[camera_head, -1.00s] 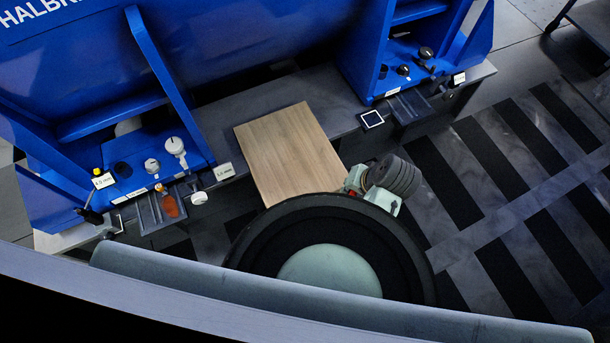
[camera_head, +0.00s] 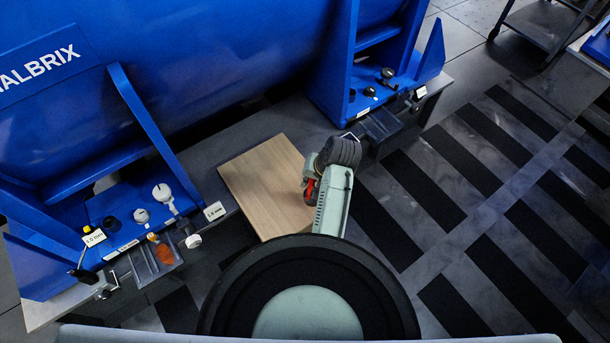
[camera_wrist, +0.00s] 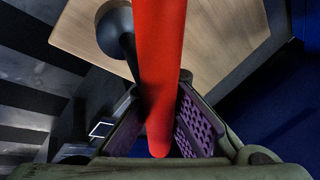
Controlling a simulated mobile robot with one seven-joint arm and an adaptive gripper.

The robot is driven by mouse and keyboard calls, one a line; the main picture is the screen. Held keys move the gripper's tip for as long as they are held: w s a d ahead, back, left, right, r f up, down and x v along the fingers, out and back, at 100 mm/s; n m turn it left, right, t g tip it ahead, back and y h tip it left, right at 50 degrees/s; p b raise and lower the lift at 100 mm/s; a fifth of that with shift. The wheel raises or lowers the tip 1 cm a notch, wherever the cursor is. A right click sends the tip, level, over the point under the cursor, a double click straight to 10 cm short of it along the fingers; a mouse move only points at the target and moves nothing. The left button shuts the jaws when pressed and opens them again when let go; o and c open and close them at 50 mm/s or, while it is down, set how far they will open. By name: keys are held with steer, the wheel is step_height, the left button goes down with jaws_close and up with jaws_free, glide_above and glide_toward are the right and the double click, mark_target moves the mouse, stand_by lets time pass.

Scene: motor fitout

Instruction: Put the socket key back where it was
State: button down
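The socket key appears in the wrist view as a long red handle (camera_wrist: 160,60) with a black shaft and round black end (camera_wrist: 116,30) beside it; the far part of the handle runs out of the frame. My gripper (camera_wrist: 160,100) has its two padded fingers on either side of the red handle and looks shut on it, above the wooden board. In the head view, my arm's end is over the right part of the wooden board (camera_head: 255,180), with a bit of red (camera_head: 309,191) beside it; the fingers are hidden there.
A blue motor housing (camera_head: 220,60) stands on a grey bench. A dark tray (camera_head: 150,270) with an orange-handled tool (camera_head: 163,252) is at its left foot, near white knobs and labels. Another dark tray (camera_head: 381,124) is at the right foot. Striped floor lies open at right.

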steer(key=shift+w+a+f+p, duration=0.25)
steer(key=shift+w+f, duration=0.45)
steer(key=shift+f, duration=0.25)
steer(key=shift+w+a+f+p, duration=0.25)
steer(key=shift+w+f, duration=0.4)
steer(key=shift+f, duration=0.25)
steer(key=shift+f, duration=0.15)
steer(key=c, duration=1.8)
jaws_free()
steer(key=v, duration=1.2)
steer(key=shift+b, duration=0.35)
